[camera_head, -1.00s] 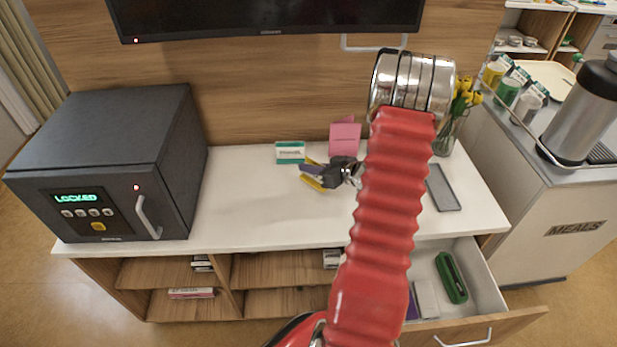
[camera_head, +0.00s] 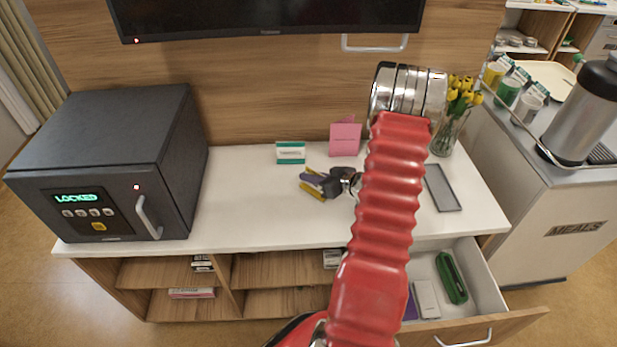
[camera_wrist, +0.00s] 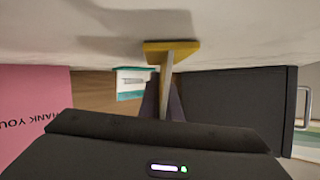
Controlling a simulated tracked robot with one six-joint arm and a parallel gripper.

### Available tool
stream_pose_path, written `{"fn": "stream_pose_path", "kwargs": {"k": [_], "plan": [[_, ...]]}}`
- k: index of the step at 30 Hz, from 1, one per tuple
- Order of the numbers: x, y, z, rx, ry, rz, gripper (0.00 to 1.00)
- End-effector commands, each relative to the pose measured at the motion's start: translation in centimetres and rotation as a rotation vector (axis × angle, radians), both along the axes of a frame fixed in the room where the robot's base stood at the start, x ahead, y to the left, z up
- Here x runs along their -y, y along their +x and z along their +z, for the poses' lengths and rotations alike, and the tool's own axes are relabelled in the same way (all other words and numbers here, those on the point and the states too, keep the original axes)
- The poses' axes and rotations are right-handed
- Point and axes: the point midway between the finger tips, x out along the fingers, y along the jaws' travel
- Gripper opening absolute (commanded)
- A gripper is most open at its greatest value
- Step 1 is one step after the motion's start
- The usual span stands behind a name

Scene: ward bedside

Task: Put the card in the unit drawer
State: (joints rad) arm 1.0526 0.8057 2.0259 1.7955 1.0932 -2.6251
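The pink card (camera_head: 345,138) stands folded on the white counter near the wooden back panel. In the wrist view, the card (camera_wrist: 34,112) is at the left with "THANK YOU" lettering. My gripper (camera_head: 311,184) hovers over the counter, left of and nearer than the card, apart from it. Its yellow and purple-grey finger parts show, and nothing clear is held. In the wrist view, the gripper (camera_wrist: 171,48) shows as one narrow shape with a yellow end, so its opening is unclear. The unit drawer (camera_head: 488,290) is pulled open at lower right; my red arm covers its left part.
A green-white box (camera_head: 290,152) stands left of the card. A dark safe (camera_head: 105,165) reads LOCKED. A grey tray (camera_head: 442,187) and yellow flowers (camera_head: 460,92) are at right. The drawer holds a green case (camera_head: 451,278) and a pale box (camera_head: 426,299). The counter between safe and gripper is clear.

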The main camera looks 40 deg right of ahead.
Motion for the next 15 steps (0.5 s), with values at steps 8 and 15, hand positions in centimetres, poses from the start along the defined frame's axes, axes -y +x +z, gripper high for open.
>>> {"fn": "stream_pose_path", "kwargs": {"k": [8, 15], "plan": [[0.00, 0.00, -0.13, 0.000, 0.000, 0.000, 0.18], [-0.01, 0.01, -0.12, 0.000, 0.000, 0.000, 0.22]]}}
